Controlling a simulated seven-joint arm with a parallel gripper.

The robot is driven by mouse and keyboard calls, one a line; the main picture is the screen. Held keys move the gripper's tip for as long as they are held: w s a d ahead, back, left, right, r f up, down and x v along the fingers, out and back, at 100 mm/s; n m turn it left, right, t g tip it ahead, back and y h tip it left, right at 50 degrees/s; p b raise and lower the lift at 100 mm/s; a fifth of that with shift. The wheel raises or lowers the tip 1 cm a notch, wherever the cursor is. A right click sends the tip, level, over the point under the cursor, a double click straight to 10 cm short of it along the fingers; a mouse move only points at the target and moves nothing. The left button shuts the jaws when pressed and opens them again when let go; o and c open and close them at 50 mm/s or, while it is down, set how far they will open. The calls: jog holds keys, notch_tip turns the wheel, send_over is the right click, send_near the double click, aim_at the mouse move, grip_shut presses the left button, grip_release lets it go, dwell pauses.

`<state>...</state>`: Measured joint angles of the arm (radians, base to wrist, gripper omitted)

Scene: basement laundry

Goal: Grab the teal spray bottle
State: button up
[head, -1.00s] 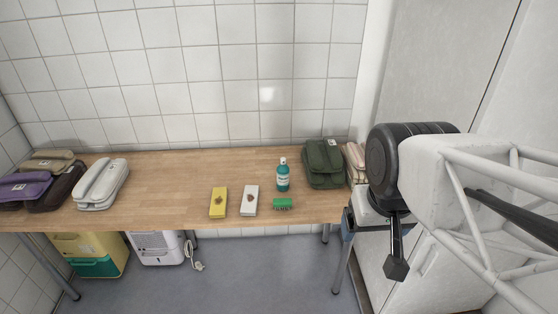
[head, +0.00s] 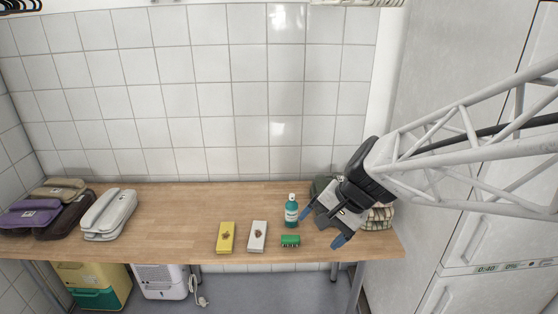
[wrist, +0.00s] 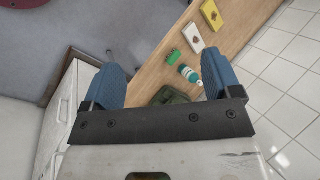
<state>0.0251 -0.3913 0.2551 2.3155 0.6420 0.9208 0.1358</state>
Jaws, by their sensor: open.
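The teal bottle (head: 291,211) with a white cap and a pale label stands upright on the wooden table (head: 170,215), right of the middle. It also shows in the wrist view (wrist: 187,73), beyond and between my fingers, nearer the right one. My gripper (head: 322,229) is open and empty, with blue fingertips, at the right end of the table. In the head view one fingertip appears close to the right side of the bottle; I cannot tell whether they touch. My gripper hides part of the dark green bag (head: 320,187).
A green brush (head: 290,241) lies just in front of the bottle. A white box (head: 257,236) and a yellow box (head: 226,237) lie to its left. A white cabinet (head: 440,130) stands on the right.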

jog(key=w+a+f+m+t+y, duration=0.1)
jog(key=w+a+f+m+y, duration=0.15)
jog(key=w, duration=0.35)
jog(key=w+a+f+m+y, duration=0.1)
jog(key=w+f+m, duration=0.15)
jog(key=w, duration=0.35)
jog(key=m+t, duration=0.5)
jog(key=m, duration=0.6)
send_near(296, 211)
jog(key=s+a+r, duration=0.5)
jog(key=a+r, duration=0.2)
jog(key=w+d+f+m+t, duration=0.1)
jog(key=w+f+m, duration=0.1)
jog(key=f, duration=0.1)
jog(key=w+d+f+m+t, duration=0.1)
jog(key=w+f+m, duration=0.1)
jog(key=f, duration=0.1)
jog(key=w+d+f+m, duration=0.1)
jog(key=w+f+m, duration=0.1)
jog(key=w+f, duration=0.1)
jog(key=shift+d+f+t+h, duration=0.1)
jog(key=shift+f+t+h, duration=0.3)
jog(key=shift+f, duration=0.15)
jog(key=shift+w, duration=0.15)
jog(key=shift+x, duration=1.2)
